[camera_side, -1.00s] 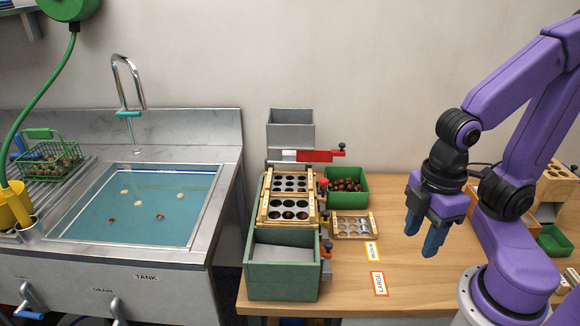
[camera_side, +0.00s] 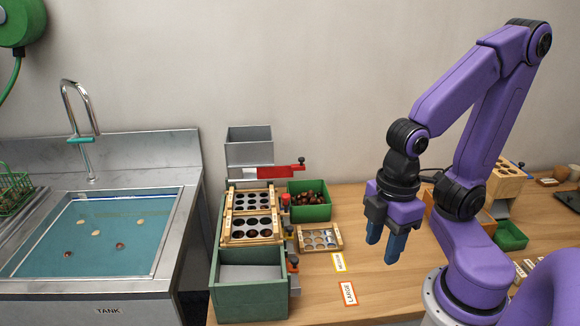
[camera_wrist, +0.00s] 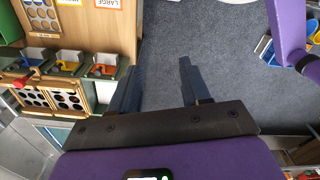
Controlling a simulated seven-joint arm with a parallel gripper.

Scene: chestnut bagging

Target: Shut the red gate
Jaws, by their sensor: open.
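The red gate (camera_side: 280,171) is a flat red plate with a dark knob at its right end. It juts out to the right from under the grey hopper (camera_side: 249,148) at the back of the green sorter (camera_side: 250,300). A pale strip shows at its left end, below the hopper. My gripper (camera_side: 384,245) is open and empty, pointing down above the table, well to the right of the gate and nearer the front. Its two blue fingers stand apart in the wrist view (camera_wrist: 157,85). I cannot pick out the red gate for certain in the wrist view.
A green bin of chestnuts (camera_side: 309,213) stands just in front of the gate's knob end. A wooden plate with holes (camera_side: 320,231) lies beside the sorter. The table (camera_side: 320,290) is mostly clear toward my gripper.

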